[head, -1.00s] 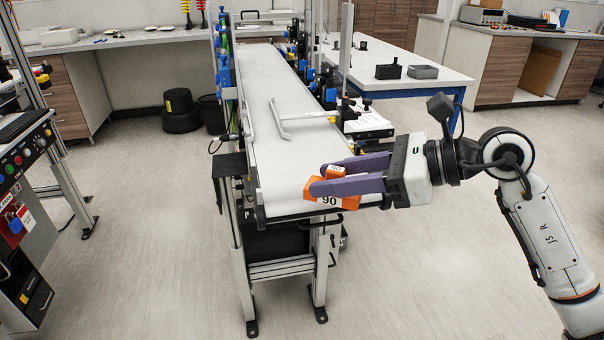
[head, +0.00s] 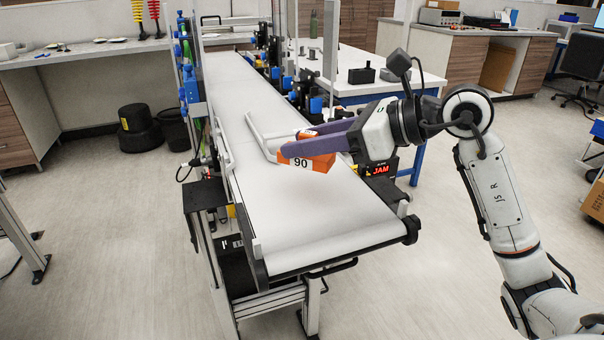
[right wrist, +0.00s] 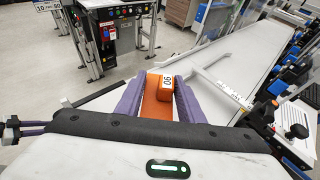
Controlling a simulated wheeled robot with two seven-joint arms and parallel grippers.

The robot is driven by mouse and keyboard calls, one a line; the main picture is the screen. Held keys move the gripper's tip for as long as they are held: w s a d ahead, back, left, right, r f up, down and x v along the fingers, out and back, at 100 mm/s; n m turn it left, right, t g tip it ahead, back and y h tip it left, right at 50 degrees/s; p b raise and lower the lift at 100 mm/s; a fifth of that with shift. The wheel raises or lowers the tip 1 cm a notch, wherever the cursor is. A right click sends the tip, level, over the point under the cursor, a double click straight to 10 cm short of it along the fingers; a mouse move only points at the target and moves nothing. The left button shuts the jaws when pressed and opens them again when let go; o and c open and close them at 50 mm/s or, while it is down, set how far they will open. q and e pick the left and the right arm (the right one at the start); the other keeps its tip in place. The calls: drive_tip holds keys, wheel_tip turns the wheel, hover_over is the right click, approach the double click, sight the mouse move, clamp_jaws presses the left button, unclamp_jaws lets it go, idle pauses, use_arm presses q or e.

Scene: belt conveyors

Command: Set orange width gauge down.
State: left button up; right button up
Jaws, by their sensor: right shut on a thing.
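The orange width gauge (head: 314,162) is a block with a white label reading 90. My right gripper (head: 295,146) is shut on it with purple fingers and holds it over the near half of the white conveyor belt (head: 310,225). In the right wrist view the gauge (right wrist: 158,108) sits between the two purple fingers (right wrist: 157,100). I cannot tell whether the gauge touches the belt or hangs just above it. My left gripper is not in view.
A pale bent guide rail (head: 262,138) crosses the belt just left of the gauge. A box with a red JAM display (head: 380,170) stands at the belt's right edge. The near end of the belt is clear. A white table (head: 400,80) stands behind right.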

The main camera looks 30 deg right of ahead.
sight(307, 191)
drive_tip(key=shift+f+b, duration=0.4)
drive_tip(key=shift+f, duration=2.7)
drive_tip(key=o, duration=1.1)
